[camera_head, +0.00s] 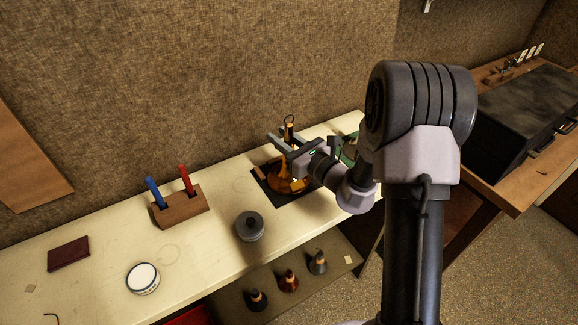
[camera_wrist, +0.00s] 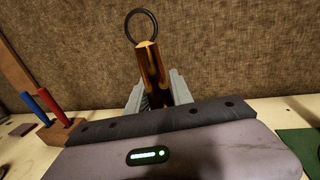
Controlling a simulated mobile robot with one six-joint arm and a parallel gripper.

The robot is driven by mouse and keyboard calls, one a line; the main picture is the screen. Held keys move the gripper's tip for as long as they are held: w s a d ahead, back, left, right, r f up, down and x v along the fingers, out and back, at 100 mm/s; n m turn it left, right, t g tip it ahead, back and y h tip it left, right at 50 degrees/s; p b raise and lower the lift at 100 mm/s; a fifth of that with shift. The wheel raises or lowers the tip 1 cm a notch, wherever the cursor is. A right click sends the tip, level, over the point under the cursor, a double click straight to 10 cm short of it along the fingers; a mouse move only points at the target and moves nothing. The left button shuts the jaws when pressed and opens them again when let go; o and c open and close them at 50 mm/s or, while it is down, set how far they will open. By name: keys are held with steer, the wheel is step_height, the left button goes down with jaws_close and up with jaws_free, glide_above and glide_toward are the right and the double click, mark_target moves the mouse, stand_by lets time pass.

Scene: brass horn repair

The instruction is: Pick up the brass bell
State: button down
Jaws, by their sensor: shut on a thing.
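The brass bell (camera_head: 283,181) is upright over a dark square mat (camera_head: 264,191) on the pale bench, partly hidden by my gripper. I cannot tell whether it touches the mat. My gripper (camera_head: 287,143) is shut around its upper part, near the handle. In the wrist view the bell's amber and dark handle (camera_wrist: 150,66) stands up between the two grey fingers of my gripper (camera_wrist: 158,92), with a dark ring on top. The lower bell is hidden in that view.
A wooden block (camera_head: 178,208) with blue and red tools stands left on the bench. A dark round lidded pot (camera_head: 250,226) is in front of the mat. A white-topped tin (camera_head: 142,278) and a maroon book (camera_head: 68,254) lie further left. Several small cones sit on the lower shelf (camera_head: 325,292).

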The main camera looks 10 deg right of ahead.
stand_by(0.4)
step_height(320, 180, up, 10)
steer(key=p, duration=0.4)
stand_by(0.6)
